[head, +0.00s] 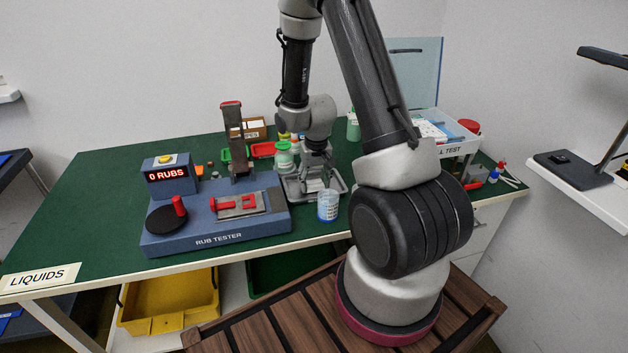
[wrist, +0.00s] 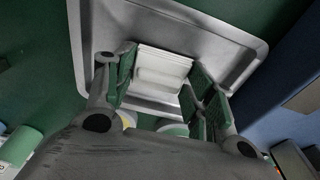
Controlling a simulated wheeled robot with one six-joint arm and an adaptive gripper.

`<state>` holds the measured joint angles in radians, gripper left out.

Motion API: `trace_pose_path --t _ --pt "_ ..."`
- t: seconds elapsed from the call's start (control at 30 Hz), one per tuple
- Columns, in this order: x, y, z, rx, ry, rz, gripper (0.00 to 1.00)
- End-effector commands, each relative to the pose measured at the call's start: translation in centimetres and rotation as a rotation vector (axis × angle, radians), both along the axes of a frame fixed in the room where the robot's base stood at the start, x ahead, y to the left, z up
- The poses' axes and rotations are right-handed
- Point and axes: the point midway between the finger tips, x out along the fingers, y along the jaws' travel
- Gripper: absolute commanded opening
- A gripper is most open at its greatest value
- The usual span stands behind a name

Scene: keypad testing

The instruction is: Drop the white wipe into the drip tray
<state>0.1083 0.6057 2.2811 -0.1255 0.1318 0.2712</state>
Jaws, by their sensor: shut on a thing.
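The white wipe (wrist: 162,68) is a small folded white block in the wrist view. It sits between the green-padded fingers of my gripper (wrist: 160,82), which is shut on it. The drip tray (wrist: 215,38) is a shallow grey metal tray with a raised rim, behind and below the wipe in that view. In the head view my gripper (head: 316,182) points down over the drip tray (head: 341,187) on the green bench. I cannot make out the wipe there, and cannot tell its exact height above the tray.
A bottle with a blue label (head: 328,206) stands just in front of the tray. The blue rub tester (head: 265,219) is to the left, with its upright lever (head: 235,140). Green-capped bottles (head: 284,158) stand close to my gripper. Open bench lies at the far left.

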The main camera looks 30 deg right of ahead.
Motion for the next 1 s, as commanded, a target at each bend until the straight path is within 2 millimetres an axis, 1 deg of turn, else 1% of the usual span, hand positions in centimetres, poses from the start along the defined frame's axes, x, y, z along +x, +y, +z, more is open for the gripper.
trace_pose_path --t 0.37,0.4,0.47,0.5,0.83,0.93,1.0 --pt "0.0 0.0 -0.4 0.000 -0.001 -0.002 0.24" --pt "0.1 0.0 -0.3 0.000 -0.002 -0.002 0.61" --pt "0.1 0.0 -0.3 0.000 -0.002 -0.002 0.72" --pt "0.1 0.0 -0.3 0.000 -0.002 -0.002 0.76" --pt "0.1 0.0 -0.2 0.000 -0.002 -0.001 0.76" --pt "0.1 0.0 0.6 -0.001 -0.003 -0.001 0.76" --pt "0.0 0.0 1.7 -0.001 -0.006 -0.002 0.76"
